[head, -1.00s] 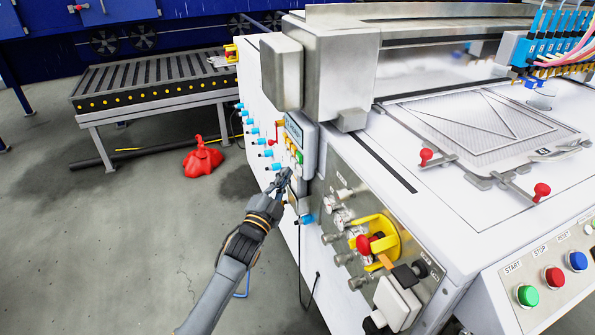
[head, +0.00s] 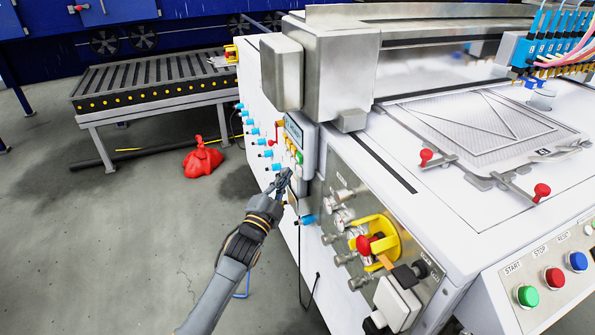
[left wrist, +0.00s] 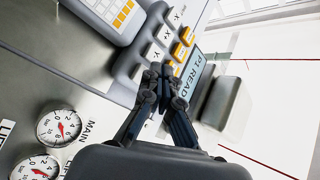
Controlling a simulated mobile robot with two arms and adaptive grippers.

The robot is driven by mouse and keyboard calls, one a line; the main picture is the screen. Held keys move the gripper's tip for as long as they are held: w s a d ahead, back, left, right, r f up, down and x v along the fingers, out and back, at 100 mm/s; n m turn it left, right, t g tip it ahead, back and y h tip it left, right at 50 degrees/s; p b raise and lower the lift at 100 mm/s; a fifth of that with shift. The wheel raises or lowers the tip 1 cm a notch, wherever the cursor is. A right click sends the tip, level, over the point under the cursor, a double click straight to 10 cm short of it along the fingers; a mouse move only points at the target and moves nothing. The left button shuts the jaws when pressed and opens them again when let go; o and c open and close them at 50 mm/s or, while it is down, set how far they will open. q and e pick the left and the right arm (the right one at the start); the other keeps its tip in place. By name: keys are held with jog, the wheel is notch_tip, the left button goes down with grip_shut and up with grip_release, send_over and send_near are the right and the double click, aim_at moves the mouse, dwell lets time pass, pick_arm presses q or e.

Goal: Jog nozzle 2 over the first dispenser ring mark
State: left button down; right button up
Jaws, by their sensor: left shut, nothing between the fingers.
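The nozzle head (head: 545,48), a row of blue blocks with tubes, is at the upper right of the head view. Single nozzle numbers and the ring mark cannot be made out. My left gripper (head: 284,176) is at the machine's side, by the small control panel (head: 298,140). In the left wrist view its shut, empty fingertips (left wrist: 160,76) are in front of the jog keys (left wrist: 153,52), marked X and Y, with orange keys alongside. Contact cannot be told. The display (left wrist: 191,75) begins "P1 READ". My right gripper is not in view.
A red emergency knob on a yellow plate (head: 388,235) and air fittings (head: 338,222) are near my left arm. Gauges (left wrist: 58,127) show in the left wrist view. A flat grated plate (head: 480,130) lies on the machine bed. Open floor is at left.

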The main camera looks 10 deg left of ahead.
pick_arm(q)
jog(key=shift+d, duration=0.1)
jog(key=shift+w+d, duration=0.25)
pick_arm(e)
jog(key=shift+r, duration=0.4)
pick_arm(q)
jog(key=shift+d, duration=0.1)
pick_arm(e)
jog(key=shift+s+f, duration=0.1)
pick_arm(q)
jog(key=shift+w, duration=0.1)
